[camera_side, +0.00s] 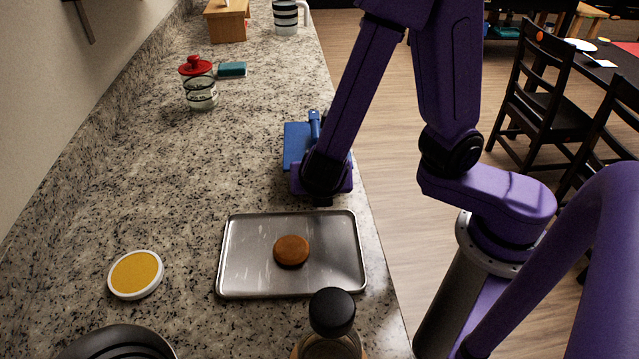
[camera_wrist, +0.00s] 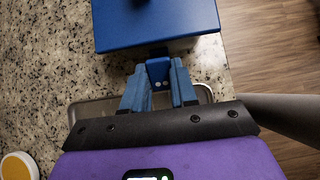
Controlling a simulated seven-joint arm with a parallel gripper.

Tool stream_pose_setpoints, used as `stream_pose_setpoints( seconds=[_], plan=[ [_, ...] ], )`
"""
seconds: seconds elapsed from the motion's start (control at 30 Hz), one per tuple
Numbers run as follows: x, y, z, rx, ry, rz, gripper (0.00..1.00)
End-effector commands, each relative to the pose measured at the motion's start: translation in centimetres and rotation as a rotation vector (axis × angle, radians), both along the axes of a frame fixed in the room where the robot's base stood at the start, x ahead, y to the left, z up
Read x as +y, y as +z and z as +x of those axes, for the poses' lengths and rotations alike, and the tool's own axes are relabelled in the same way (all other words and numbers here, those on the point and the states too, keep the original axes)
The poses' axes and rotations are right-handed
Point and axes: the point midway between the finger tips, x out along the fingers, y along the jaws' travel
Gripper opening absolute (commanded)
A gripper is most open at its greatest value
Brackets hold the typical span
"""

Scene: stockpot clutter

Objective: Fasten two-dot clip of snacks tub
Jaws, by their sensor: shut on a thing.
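The snacks tub (camera_side: 297,142) is a blue box on the counter, partly hidden behind my gripper in the side view. In the wrist view the tub (camera_wrist: 150,30) fills the top. A blue clip (camera_wrist: 160,72) with two pale dots sticks out from the tub's near edge. My gripper (camera_wrist: 160,88) has its two fingers on either side of this clip and is shut on it. In the side view my gripper (camera_side: 323,190) is at the tub's near side, and its fingertips are hidden. Another blue clip (camera_side: 314,125) stands up at the tub's far side. Any lettering is hidden.
A metal tray (camera_side: 340,285) with a brown patty (camera_side: 291,251) lies just in front of the tub. A yellow-topped white lid (camera_side: 136,274), a black-capped bottle (camera_side: 332,312) and a dark pan (camera_side: 118,343) are nearer. A red-lidded jar (camera_side: 200,90) stands behind left.

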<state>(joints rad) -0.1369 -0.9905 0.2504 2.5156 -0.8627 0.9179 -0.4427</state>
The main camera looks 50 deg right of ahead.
Motion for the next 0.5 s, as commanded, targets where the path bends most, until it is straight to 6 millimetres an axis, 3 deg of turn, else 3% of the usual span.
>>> stream_pose_setpoints(
  seconds=[0.5],
  plan=[
    [-1.2,1.2,0.9,0.201,-0.007,0.227,0.0]
  ],
)
